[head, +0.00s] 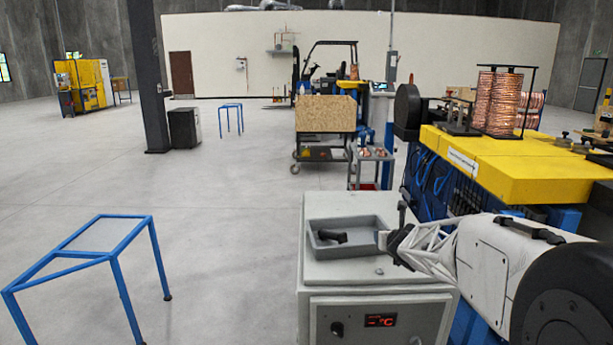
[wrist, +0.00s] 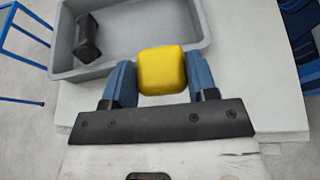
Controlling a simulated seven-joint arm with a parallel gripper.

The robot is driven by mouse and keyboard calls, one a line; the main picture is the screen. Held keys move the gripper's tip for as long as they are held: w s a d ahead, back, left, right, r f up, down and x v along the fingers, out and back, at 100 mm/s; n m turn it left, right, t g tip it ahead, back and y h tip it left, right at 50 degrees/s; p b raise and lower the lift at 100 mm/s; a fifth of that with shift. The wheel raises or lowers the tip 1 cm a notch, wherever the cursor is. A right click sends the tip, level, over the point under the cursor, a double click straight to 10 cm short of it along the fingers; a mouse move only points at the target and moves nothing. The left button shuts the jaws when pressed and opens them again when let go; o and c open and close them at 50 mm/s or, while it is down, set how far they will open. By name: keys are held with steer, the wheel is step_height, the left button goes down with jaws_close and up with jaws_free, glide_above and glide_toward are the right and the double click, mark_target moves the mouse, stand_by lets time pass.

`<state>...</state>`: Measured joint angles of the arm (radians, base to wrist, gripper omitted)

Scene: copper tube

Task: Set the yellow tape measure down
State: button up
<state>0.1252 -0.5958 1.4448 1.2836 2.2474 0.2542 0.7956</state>
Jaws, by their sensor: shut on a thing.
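The yellow tape measure (wrist: 161,70) is held between the two blue fingers of my gripper (wrist: 158,82) in the wrist view. It overlaps the near edge of a grey tray (wrist: 208,22) in that view, and its height above the surface cannot be told. In the head view my gripper (head: 384,240) is at the right side of the grey tray (head: 318,248). The tape measure cannot be made out there.
A black object (wrist: 87,38) lies in the tray; it also shows in the head view (head: 332,237). The tray sits on a pale cabinet (head: 345,278) with a red display (head: 381,320). A blue-framed table (head: 98,240) stands at left. A yellow-topped machine (head: 500,160) stands at right.

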steer(key=w+a+r+m+h, duration=0.1)
steer(key=w+a+r, duration=0.3)
steer(key=a+r, duration=0.1)
steer(key=shift+w+a+r, duration=0.25)
steer(key=shift+a+r, duration=0.05)
steer(key=shift+a, duration=0.55)
steer(key=shift+w, duration=0.15)
steer(key=shift+w+d+r+n+y, duration=1.45)
steer(key=shift+w+d+n+y, duration=1.2)
steer(key=shift+w, duration=3.15)
steer(key=w+d+f+n+g+y, duration=0.3)
steer(key=w+d+f, duration=0.4)
steer(key=d, duration=0.3)
steer(key=shift+f+n+g+y, duration=0.2)
steer(key=shift+n+g+y, duration=0.2)
steer(key=shift+y, duration=0.15)
steer(key=shift+d, duration=0.1)
